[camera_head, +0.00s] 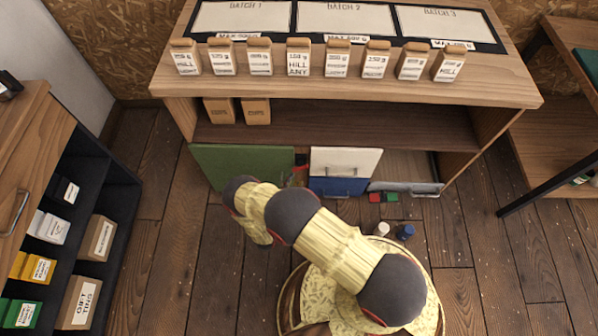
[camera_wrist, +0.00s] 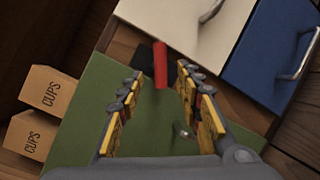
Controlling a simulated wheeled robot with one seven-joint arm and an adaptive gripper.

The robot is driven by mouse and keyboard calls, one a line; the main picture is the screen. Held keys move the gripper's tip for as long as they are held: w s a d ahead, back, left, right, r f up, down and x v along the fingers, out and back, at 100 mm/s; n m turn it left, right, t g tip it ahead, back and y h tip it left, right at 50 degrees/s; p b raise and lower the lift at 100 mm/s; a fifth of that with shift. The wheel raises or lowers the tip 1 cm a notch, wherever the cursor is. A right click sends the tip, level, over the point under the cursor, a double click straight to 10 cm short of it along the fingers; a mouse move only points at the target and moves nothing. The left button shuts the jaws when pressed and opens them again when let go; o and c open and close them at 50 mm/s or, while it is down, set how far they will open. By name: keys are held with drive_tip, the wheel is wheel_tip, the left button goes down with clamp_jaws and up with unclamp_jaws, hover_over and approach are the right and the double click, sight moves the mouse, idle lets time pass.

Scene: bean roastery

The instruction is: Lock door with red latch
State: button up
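The green door (camera_head: 240,165) is at the lower left of the wooden cabinet and looks closed. The red latch (camera_head: 299,173) shows as a small red piece at the door's right edge, partly hidden by my arm. My arm hides my gripper in the head view.
A white drawer (camera_head: 345,160) and a blue drawer (camera_head: 337,187) with metal handles adjoin the latch. A grey drawer (camera_head: 405,187) sits low at right. Small bottles (camera_head: 405,232) stand on the floor. CUPS boxes (camera_wrist: 48,92) sit on the shelf above the door. A shelf unit (camera_head: 125,172) stands left.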

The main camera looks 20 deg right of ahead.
sight(300, 170)
drive_tip(key=shift+b+x, duration=0.75)
drive_tip(key=shift+x, duration=2.4)
drive_tip(key=shift+c, duration=0.9)
clamp_jaws()
drive_tip(key=shift+s, duration=0.1)
